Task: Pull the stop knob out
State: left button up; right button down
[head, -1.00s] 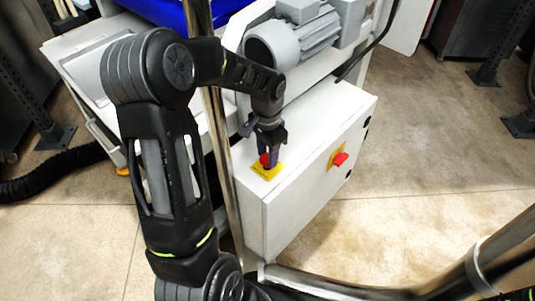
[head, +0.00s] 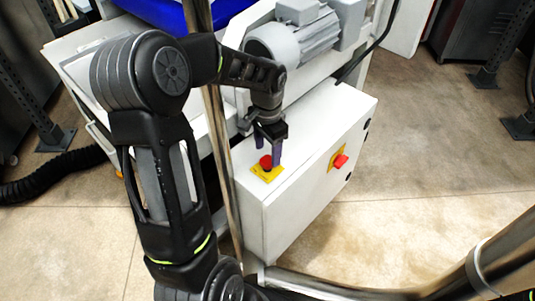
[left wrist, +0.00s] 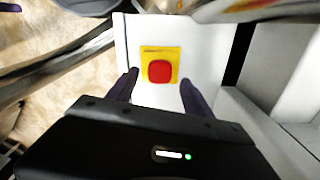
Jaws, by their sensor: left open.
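The red stop knob (head: 266,162) stands on a yellow plate (head: 274,176) on top of the white control box. In the left wrist view the knob (left wrist: 160,71) shows whole, ahead of the fingertips and roughly midway between them. My left gripper (head: 268,152) is open just above the knob, pointing down, with nothing between its fingers. Whether a finger touches the knob cannot be told. My right gripper is not in view.
The white control box (head: 300,200) has a red rotary switch (head: 341,161) on its front. A grey motor (head: 300,38) sits behind the knob. A metal post (head: 222,160) stands close left of the box.

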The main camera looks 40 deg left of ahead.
aim_at(268, 160)
pick_arm(q)
notch_tip(268, 160, up, 6)
jog(key=shift+f, duration=0.25)
dwell(0.5)
